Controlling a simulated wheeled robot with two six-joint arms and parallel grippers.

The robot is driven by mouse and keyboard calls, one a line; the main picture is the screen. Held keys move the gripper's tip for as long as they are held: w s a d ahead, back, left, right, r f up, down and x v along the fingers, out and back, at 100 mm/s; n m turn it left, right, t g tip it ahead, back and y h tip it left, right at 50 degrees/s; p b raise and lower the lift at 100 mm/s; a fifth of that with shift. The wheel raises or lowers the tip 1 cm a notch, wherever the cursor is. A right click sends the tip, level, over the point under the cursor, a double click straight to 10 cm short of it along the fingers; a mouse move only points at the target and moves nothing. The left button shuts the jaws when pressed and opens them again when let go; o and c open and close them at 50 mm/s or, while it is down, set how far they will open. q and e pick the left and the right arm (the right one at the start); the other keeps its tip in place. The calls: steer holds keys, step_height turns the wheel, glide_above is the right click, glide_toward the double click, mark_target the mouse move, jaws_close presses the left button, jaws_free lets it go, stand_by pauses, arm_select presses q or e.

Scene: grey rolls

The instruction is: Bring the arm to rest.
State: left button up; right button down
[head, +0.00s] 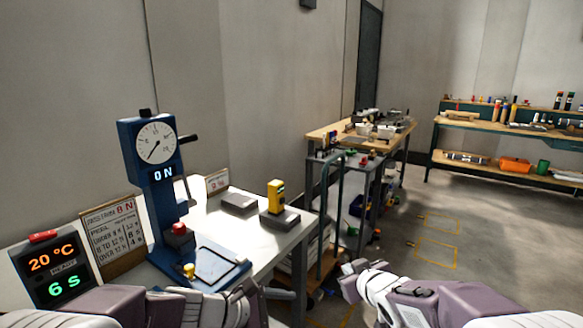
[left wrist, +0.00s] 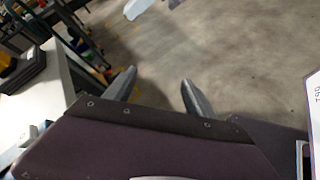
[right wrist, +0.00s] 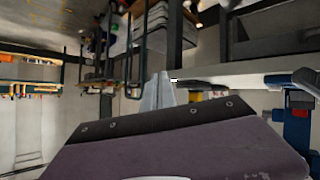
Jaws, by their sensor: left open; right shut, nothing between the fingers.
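My right gripper (head: 352,268) reaches in from the right at the bottom of the head view, over the floor just right of the white bench. In the right wrist view its two fingers (right wrist: 158,92) are together with nothing between them. My left gripper (head: 255,296) is at the bottom centre of the head view, in front of the bench's near edge. In the left wrist view its fingers (left wrist: 158,90) stand wide apart over bare floor, with nothing between them.
The white bench (head: 285,238) carries a blue dial press (head: 158,185), a yellow device (head: 276,195) on a dark base and a timer display (head: 57,272). A trolley (head: 345,200) stands behind it. Floor with yellow markings (head: 436,250) is clear to the right.

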arm_select(q)
steer(key=s+a+f+m+g+y, duration=0.5)
steer(key=s+a+f+m+y, duration=0.4)
steer(key=s+a+f+m, duration=0.6)
arm_select(e)
steer(key=s+d+f+m+g+h, duration=0.1)
steer(key=s+f+m+g, duration=0.2)
steer(key=s+f+g, duration=0.7)
steer(key=s+d+f+m+g+h, duration=0.15)
steer(key=s+f, duration=0.35)
steer(key=s, duration=1.2)
arm_select(q)
step_height(320, 180, up, 26)
steer(key=a+m+p, duration=0.2)
steer(key=p, duration=2.3)
steer(key=shift+m+y, duration=0.3)
steer(key=shift+m, duration=0.1)
arm_select(e)
step_height(320, 180, up, 24)
steer(key=shift+w+d+t+y, duration=0.15)
steer(key=shift+w+t+y, duration=0.25)
steer(key=shift+t+y, duration=0.05)
